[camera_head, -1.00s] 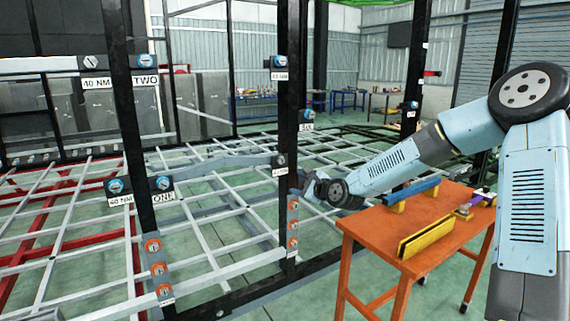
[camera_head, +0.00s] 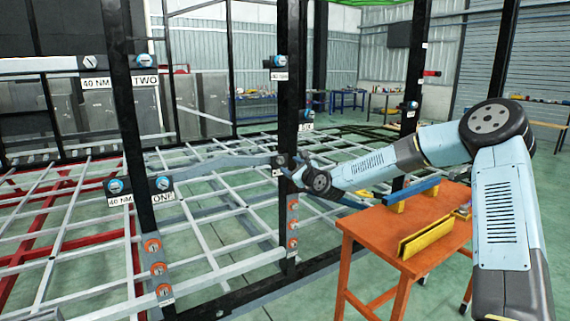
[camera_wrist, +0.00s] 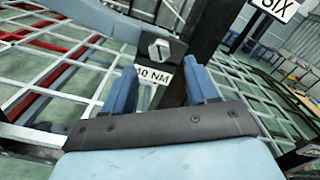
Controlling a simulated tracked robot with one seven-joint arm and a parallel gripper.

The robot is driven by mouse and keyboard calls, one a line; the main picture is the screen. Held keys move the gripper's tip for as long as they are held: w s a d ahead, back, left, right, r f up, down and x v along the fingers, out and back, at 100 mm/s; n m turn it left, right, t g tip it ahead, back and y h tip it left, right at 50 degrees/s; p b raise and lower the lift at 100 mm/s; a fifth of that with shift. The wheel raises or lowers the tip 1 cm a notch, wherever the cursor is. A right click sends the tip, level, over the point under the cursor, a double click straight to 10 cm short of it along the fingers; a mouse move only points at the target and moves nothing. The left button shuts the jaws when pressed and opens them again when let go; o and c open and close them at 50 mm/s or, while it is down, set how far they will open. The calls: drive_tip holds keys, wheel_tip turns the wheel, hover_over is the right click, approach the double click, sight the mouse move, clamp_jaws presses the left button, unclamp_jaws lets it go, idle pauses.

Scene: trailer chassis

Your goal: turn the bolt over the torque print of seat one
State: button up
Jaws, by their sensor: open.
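In the head view, the sign ONE (camera_head: 163,197) hangs on the left black post under a blue-faced bolt (camera_head: 163,183). A 40 NM print (camera_head: 120,200) sits left of it, under another blue-faced bolt (camera_head: 115,186). My gripper (camera_head: 291,163) is at the middle post, away from that sign. In the wrist view, my gripper (camera_wrist: 160,68) is open and empty, with blue fingers pointing at a silver slotted bolt (camera_wrist: 159,50) on a dark block. A partly hidden NM print (camera_wrist: 153,75) is below that bolt. The fingers appear apart from the bolt.
An orange table (camera_head: 372,226) with blue and yellow parts stands under my arm. The middle black post (camera_head: 288,100) carries several orange-faced fittings lower down. A sign reading SIX (camera_wrist: 273,9) is at the wrist view's upper right. The white grid frame spreads below.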

sight(282, 160)
drive_tip(key=shift+x, duration=2.95)
drive_tip(key=c, duration=1.1)
